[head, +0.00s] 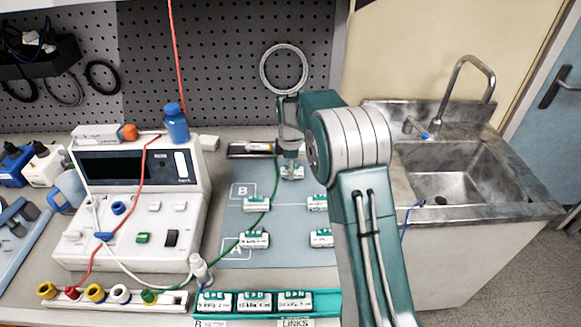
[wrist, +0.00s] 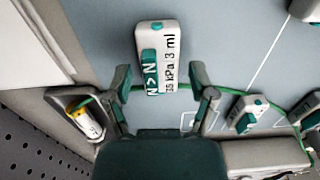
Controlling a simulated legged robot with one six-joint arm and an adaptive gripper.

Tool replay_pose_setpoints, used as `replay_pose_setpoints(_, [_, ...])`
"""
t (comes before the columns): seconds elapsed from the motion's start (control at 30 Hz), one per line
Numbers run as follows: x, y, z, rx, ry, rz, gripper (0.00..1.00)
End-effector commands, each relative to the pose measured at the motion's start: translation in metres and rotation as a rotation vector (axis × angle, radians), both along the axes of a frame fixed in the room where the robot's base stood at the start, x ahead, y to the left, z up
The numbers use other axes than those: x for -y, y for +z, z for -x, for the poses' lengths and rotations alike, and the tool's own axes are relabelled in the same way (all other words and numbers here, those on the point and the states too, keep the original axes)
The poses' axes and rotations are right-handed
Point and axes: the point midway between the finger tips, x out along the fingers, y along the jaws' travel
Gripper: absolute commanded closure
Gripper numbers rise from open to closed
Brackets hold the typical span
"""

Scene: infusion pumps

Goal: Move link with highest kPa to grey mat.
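A white link with a teal label reading N>N and what looks like 35 kPa 3 ml (wrist: 158,55) lies in front of my gripper (wrist: 160,80) in the wrist view. My gripper's fingers are spread to either side of its near end, with gaps visible. In the head view my gripper (head: 291,158) is over this link (head: 292,173) at the back of the grey-blue mat (head: 285,225). Other links lie on the mat at the left (head: 256,204), right (head: 317,203) and nearer front (head: 254,239); their print is too small to read.
A teal rack (head: 268,312) in front holds several labelled links. A pump machine (head: 140,200) with a blue bottle (head: 175,122) stands left. A green cable (head: 272,190) crosses the mat. A small dark tray (head: 250,150) lies behind it. A sink (head: 455,170) is right.

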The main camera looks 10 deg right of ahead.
Motion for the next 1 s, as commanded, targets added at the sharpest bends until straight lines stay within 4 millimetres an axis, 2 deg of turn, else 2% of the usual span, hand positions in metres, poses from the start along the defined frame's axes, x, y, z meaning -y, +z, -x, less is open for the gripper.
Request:
replay_pose_setpoints(0.3, [0.0, 0.0, 0.0, 0.0, 0.0, 0.0, 0.18])
replay_pose_setpoints(0.43, [0.0, 0.007, 0.0, 0.002, 0.0, 0.0, 0.18])
replay_pose_setpoints(0.57, [0.0, 0.029, -0.001, 0.006, 0.0, 0.0, 0.18])
replay_pose_setpoints(0.8, [0.0, 0.08, -0.001, 0.005, 0.0, 0.0, 0.18])
replay_pose_setpoints(1.0, [0.0, 0.111, -0.001, 0.003, 0.0, 0.0, 0.18])
